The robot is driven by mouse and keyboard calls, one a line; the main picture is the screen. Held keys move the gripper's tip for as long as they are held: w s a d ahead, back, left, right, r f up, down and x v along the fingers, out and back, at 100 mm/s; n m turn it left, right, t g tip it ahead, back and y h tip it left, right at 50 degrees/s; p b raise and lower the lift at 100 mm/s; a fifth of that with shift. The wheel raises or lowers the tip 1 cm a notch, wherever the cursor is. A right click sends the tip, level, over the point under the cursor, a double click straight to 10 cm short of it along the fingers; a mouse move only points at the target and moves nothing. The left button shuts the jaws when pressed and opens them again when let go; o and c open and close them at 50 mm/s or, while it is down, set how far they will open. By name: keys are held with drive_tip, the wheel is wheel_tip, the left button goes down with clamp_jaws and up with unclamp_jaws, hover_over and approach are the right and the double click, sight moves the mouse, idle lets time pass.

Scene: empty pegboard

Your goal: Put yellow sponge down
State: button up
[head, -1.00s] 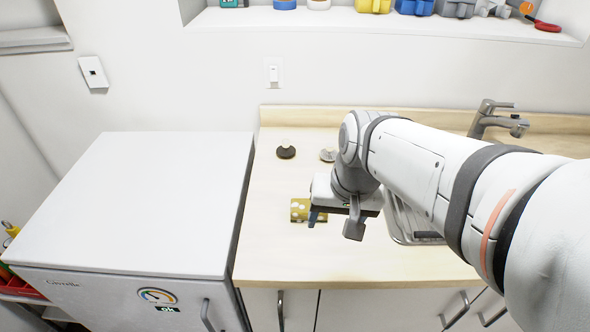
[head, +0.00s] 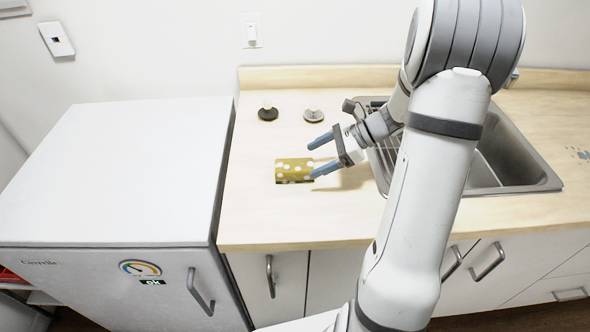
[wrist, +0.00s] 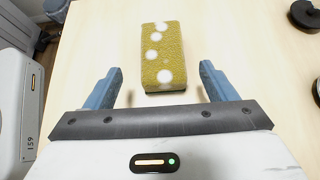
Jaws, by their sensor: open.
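The yellow sponge (head: 292,171) with white dots lies on the light wood counter, left of the sink. In the wrist view the sponge (wrist: 162,56) lies just beyond the fingertips, centred between their lines. My gripper (head: 317,157) is open, with its two blue fingers pointing left toward the sponge. In the head view the near fingertip is by the sponge's right edge. In the wrist view the gripper (wrist: 160,76) holds nothing. Whether a fingertip touches the sponge I cannot tell.
Two stoppers stand behind the sponge, one dark (head: 268,114) and one grey (head: 314,115). The metal sink (head: 512,150) is on the right. A white fridge (head: 115,165) stands left of the counter (head: 262,215). The counter in front of the sponge is clear.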

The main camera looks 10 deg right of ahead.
sight(300, 165)
drive_tip(key=p+x, duration=0.1)
drive_tip(key=x, duration=0.6)
drive_tip(key=shift+w+a+f, duration=0.1)
drive_tip(key=shift+w+a, duration=0.05)
drive_tip(key=shift+a, duration=0.05)
